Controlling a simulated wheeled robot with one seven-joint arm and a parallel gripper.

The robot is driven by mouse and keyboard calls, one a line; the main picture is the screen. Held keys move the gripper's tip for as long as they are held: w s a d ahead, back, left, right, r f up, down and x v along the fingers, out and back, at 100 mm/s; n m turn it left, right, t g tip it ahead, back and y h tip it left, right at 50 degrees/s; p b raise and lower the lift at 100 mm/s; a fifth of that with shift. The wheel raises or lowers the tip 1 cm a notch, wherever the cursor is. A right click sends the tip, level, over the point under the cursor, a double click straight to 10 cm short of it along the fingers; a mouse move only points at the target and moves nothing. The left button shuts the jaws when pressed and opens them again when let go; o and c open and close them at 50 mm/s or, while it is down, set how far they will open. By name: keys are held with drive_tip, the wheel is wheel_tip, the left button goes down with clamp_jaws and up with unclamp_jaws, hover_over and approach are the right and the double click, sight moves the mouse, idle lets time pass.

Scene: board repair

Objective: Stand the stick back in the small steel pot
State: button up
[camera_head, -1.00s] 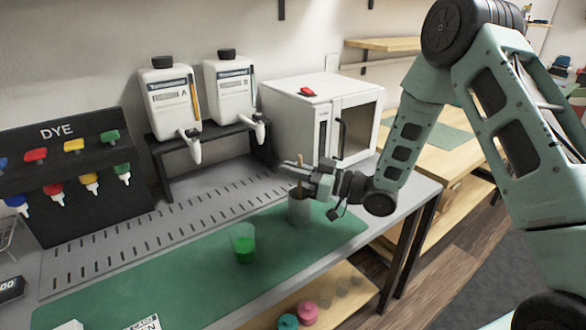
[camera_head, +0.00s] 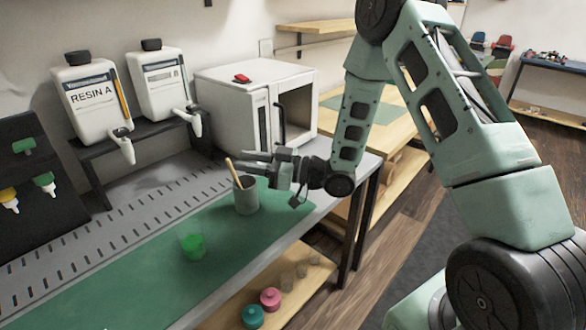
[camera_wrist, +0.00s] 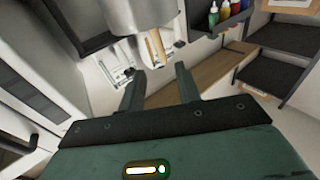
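The small steel pot (camera_head: 246,197) stands upright on the green mat near the bench's right end. The wooden stick (camera_head: 231,168) stands in it, its upper end above the rim and leaning left. My gripper (camera_head: 244,160) is just above and right of the pot's rim, with its fingers apart and pointing left towards the stick. In the wrist view my fingers (camera_wrist: 160,80) are spread with nothing between them. The stick (camera_wrist: 157,46) and pot (camera_wrist: 140,16) show beyond the fingertips. The stick's lower end is hidden inside the pot.
A green cup (camera_head: 192,247) stands on the mat (camera_head: 130,275) left of the pot. A white oven-like box (camera_head: 235,105) and two resin dispensers (camera_head: 90,95) stand behind. Teal and pink jars (camera_head: 270,298) sit on the lower shelf.

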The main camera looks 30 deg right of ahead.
drive_tip(key=b+v, duration=0.1)
drive_tip(key=v, duration=1.2)
drive_tip(key=shift+s+d, duration=0.3)
drive_tip(key=w+a+r+m+g+h+p, duration=0.15)
drive_tip(key=a+r+g+h+p, duration=0.35)
drive_tip(key=a+h, duration=0.65)
drive_tip(key=s+a+r+g+h+p, duration=0.1)
drive_tip(key=s+a+r+g+p, duration=0.2)
drive_tip(key=s, duration=0.9)
drive_tip(key=s+a+r+m+g+h+p, duration=0.1)
drive_tip(key=s+a+r+g+h+p, duration=0.1)
drive_tip(key=s, duration=1.1)
wheel_tip(320, 180, up, 4)
drive_tip(key=shift+a+f+g+p, duration=0.1)
drive_tip(key=shift+a+g+p, duration=0.35)
drive_tip(key=shift+a+g, duration=0.55)
drive_tip(key=shift+s, duration=0.1)
